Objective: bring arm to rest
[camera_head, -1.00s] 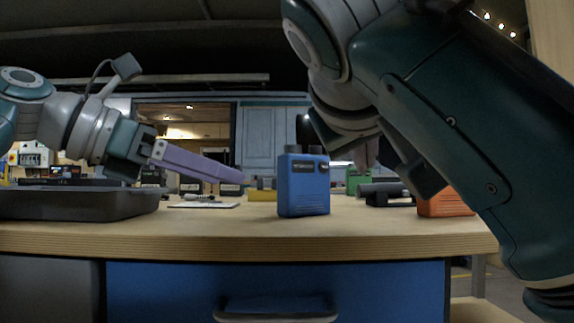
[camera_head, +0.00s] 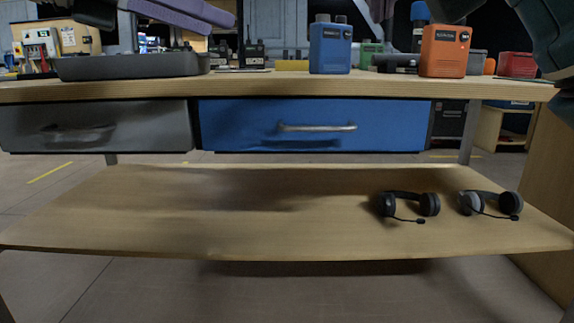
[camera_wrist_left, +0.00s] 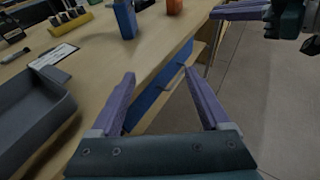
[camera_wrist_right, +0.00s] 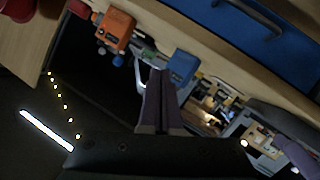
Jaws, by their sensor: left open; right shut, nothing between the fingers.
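My left gripper (camera_head: 190,14) shows at the top left of the head view, above the table and the grey tray. In the left wrist view its two purple fingers (camera_wrist_left: 159,75) are spread wide with nothing between them, over the table's front edge. My right gripper (camera_wrist_right: 160,76) is shut and empty in the right wrist view, its purple fingers side by side. My right arm (camera_head: 550,40) shows at the upper right of the head view; its upper part is cut off by the frame.
A blue radio (camera_head: 330,48) and an orange radio (camera_head: 444,51) stand on the table (camera_head: 270,87). A grey tray (camera_head: 130,66) lies left. Below are a blue drawer (camera_head: 240,122) and a grey drawer (camera_head: 150,115), both shut. Two headsets (camera_head: 408,203) lie on the lower shelf (camera_head: 180,225).

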